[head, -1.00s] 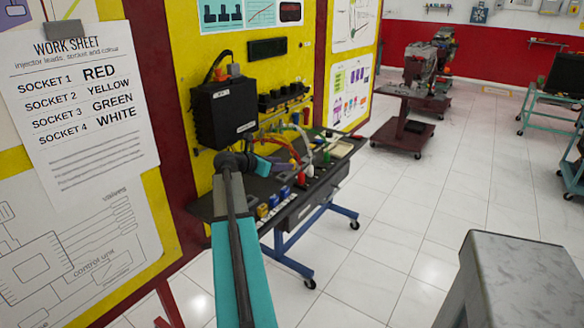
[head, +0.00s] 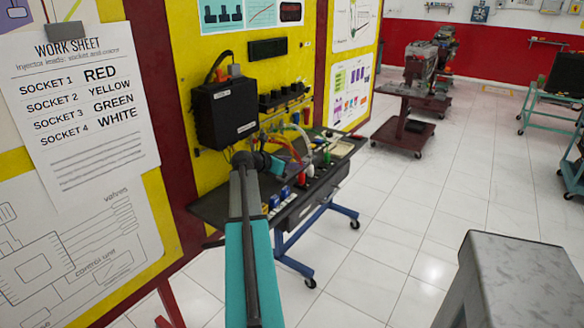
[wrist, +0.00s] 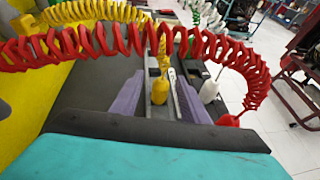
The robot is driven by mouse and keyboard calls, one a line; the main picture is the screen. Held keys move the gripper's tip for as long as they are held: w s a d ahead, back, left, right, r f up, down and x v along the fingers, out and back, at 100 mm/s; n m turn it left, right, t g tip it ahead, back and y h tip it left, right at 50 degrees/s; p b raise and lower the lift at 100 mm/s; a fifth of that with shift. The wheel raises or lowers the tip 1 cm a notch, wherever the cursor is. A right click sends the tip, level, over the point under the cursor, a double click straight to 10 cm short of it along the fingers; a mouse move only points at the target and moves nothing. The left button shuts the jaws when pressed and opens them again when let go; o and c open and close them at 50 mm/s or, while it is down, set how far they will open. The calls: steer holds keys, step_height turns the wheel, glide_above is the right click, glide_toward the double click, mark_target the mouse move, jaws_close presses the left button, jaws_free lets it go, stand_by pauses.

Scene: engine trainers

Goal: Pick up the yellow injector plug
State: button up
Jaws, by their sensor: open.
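The yellow injector plug (wrist: 160,91) stands upright on the bench in the wrist view, with a yellow coiled lead rising from its top. My gripper (wrist: 158,98) is open, with one purple finger on each side of the plug. I cannot tell whether either finger touches it. A red coiled lead (wrist: 125,42) arches across the wrist view, in front of the yellow lead. In the head view my arm reaches over the bench, and the yellow plug cannot be made out there.
A red plug (wrist: 229,120) and a white plug (wrist: 209,91) stand to the right of my gripper. The bench (head: 325,187) also holds blue blocks (head: 285,193). A black box (head: 226,113) hangs on the yellow panel behind. A grey-topped stand (head: 530,265) is at the lower right.

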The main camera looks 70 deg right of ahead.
mark_target(292, 160)
steer(key=shift+c, duration=0.2)
jaws_close()
steer(key=shift+r, duration=0.1)
steer(key=shift+r, duration=1.5)
steer(key=shift+a+r, duration=0.2)
steer(key=a+b, duration=0.1)
steer(key=a, duration=1.6)
steer(key=shift+s+a+b, duration=0.2)
steer(key=shift+a+b, duration=0.1)
steer(key=shift+b, duration=0.1)
